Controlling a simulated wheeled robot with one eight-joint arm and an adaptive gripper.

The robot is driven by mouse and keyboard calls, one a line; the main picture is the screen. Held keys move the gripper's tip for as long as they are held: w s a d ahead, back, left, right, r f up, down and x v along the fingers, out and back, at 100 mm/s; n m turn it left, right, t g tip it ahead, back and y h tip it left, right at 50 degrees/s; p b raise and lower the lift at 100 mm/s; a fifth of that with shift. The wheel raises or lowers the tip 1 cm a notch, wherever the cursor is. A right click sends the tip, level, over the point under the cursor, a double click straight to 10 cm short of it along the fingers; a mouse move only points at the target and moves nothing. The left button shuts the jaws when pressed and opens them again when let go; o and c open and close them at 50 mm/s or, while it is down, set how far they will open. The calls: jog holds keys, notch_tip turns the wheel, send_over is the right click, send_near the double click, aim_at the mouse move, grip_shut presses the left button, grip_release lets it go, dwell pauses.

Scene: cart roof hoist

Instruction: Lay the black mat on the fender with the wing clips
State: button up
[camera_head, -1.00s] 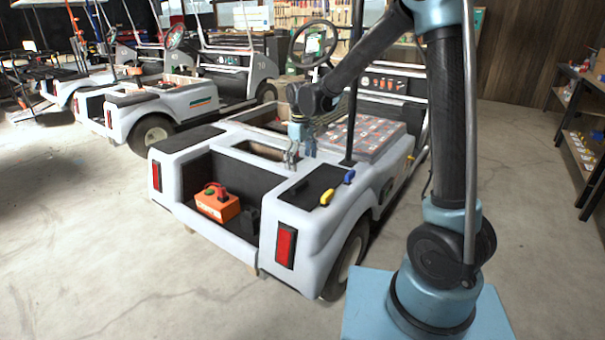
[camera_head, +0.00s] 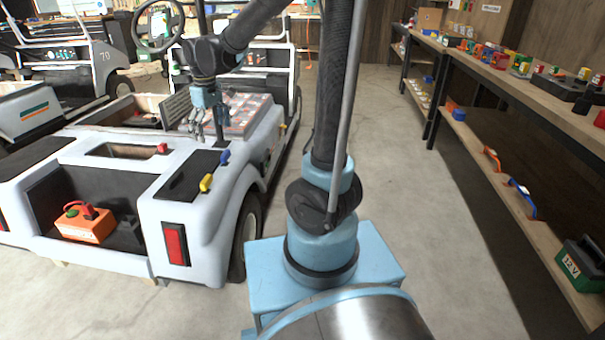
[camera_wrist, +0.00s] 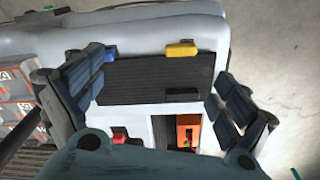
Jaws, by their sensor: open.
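A black ribbed mat (camera_head: 186,180) lies on the cart's right rear fender, with a small dark handle-like mark on it. The wrist view shows the mat (camera_wrist: 150,72) lying between my open fingers. A yellow clip (camera_head: 206,183) and a blue clip (camera_head: 225,156) sit along the mat's outer edge; the wrist view shows the yellow clip (camera_wrist: 181,49) and the blue clip (camera_wrist: 110,54) too. My gripper (camera_head: 207,134) is open and empty, pointing down near the mat's inner end. I cannot tell its exact height above the mat.
A red piece (camera_head: 162,148) sits beside the opening in the cart's rear deck. An orange box (camera_head: 84,224) stands in the rear bay. Another black mat (camera_head: 30,157) lies on the left fender. A shelf (camera_head: 540,120) with tools runs along the right; the floor between is clear.

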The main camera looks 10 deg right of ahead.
jog(key=s+d+m, duration=0.3)
jog(key=s+d, duration=0.2)
jog(key=d, duration=0.3)
jog(key=s+d+m, duration=0.2)
jog(key=s+d, duration=0.3)
jog(key=d, duration=0.3)
jog(key=s+d+f+m+t, duration=0.1)
jog(key=s+d+f+m, duration=0.3)
jog(key=s+d+f, duration=0.3)
jog(key=s+d, duration=0.2)
jog(key=s, duration=0.2)
jog(key=shift+d+f+m+t, duration=0.2)
jog(key=shift+m+t, duration=0.1)
jog(key=shift+m, duration=0.1)
jog(key=shift+a, duration=0.1)
jog(key=shift+w+f, duration=0.2)
jog(key=shift+w, duration=0.3)
